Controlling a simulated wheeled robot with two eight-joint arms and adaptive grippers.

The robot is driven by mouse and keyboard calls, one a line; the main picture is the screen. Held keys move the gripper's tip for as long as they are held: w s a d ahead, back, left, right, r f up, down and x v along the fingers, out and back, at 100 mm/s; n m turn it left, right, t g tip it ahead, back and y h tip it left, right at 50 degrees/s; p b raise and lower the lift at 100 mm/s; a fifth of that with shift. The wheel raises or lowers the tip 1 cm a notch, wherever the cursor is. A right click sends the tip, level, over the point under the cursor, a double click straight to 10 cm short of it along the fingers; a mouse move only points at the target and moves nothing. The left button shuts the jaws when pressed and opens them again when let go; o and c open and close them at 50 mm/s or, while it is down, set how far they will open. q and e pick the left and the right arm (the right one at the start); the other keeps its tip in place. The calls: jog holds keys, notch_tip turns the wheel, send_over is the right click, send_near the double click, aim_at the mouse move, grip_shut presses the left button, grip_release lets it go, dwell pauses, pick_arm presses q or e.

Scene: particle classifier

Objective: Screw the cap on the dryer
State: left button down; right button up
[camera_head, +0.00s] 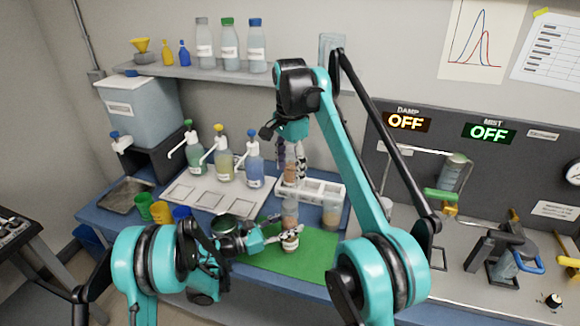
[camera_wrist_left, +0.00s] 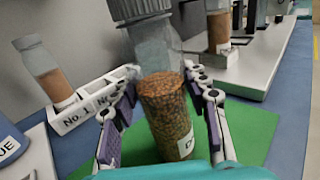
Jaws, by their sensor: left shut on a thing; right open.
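The dryer (camera_wrist_left: 172,128) is a clear tube with brown granules in its lower part and a white label. My left gripper (camera_head: 290,238) is shut around it, with one finger on each side; in the left wrist view the gripper (camera_wrist_left: 163,112) has purple pads. The dryer also shows in the head view (camera_head: 289,212), upright over the green mat. In the left wrist view a grey ribbed piece (camera_wrist_left: 141,9), perhaps the cap, is at the clear upper end; I cannot tell how it is seated. My right gripper (camera_head: 290,158) is open, pointing down, above and behind the dryer.
A white rack (camera_head: 318,187) with tubes stands just behind the green mat (camera_head: 272,258). Pump bottles (camera_head: 222,165) stand on a pale tray to the left. Coloured cups (camera_head: 160,211) are further left. The mat's right part is clear.

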dwell(0.3)
pick_arm(q)
jog(key=c, duration=0.7)
grip_release()
jog(key=shift+a, duration=0.1)
jog(key=v, duration=1.1)
jog(key=shift+s+a, duration=0.2)
jog(key=shift+a, duration=0.15)
